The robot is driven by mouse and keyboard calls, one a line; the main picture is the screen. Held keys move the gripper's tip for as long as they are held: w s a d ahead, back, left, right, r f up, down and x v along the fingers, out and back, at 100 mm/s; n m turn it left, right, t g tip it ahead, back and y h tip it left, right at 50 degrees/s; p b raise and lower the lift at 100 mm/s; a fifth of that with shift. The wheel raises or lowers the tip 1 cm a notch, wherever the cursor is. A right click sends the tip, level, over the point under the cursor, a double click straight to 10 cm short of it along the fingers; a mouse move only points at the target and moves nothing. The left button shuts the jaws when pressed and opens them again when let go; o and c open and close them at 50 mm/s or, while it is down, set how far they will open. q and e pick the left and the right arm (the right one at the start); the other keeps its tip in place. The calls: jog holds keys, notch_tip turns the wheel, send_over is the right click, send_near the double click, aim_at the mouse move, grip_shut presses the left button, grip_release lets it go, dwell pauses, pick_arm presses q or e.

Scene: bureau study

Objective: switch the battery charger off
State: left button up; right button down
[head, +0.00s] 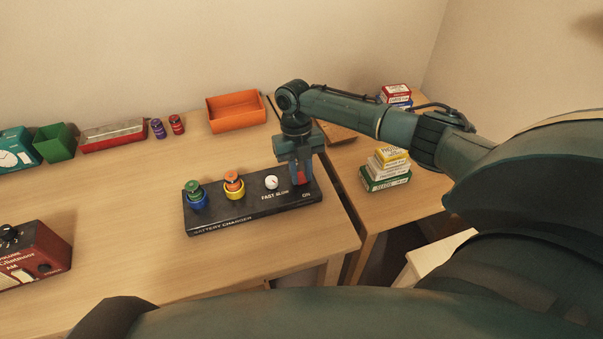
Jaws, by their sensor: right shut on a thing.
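The black battery charger (245,212) lies on the wooden desk, marked "BATTERY CHARGER" on its front edge. On its top are a blue and green stacked piece (195,194), a yellow and orange stacked piece (234,185), and a white knob (271,182) by the words "FAST SLOW". A red switch (301,176) is at the right end, near the word "ON". My right gripper (301,181) comes down from above and is shut on the red switch. Its fingers hide much of the switch, so I cannot tell its position. My left gripper is out of view.
An orange tray (236,119), two small jars (167,127), a red-and-grey box (113,136) and a green bin (54,142) stand along the back. A red radio (32,256) is at the left. Stacked small boxes (387,170) stand right of the charger, beyond a desk gap.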

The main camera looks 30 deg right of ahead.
jog(key=c, duration=1.2)
grip_release()
jog(key=shift+c, duration=0.2)
jog(key=shift+r, duration=0.15)
jog(key=a+b+v, duration=0.1)
jog(key=v, duration=1.2)
jog(key=shift+d, duration=0.45)
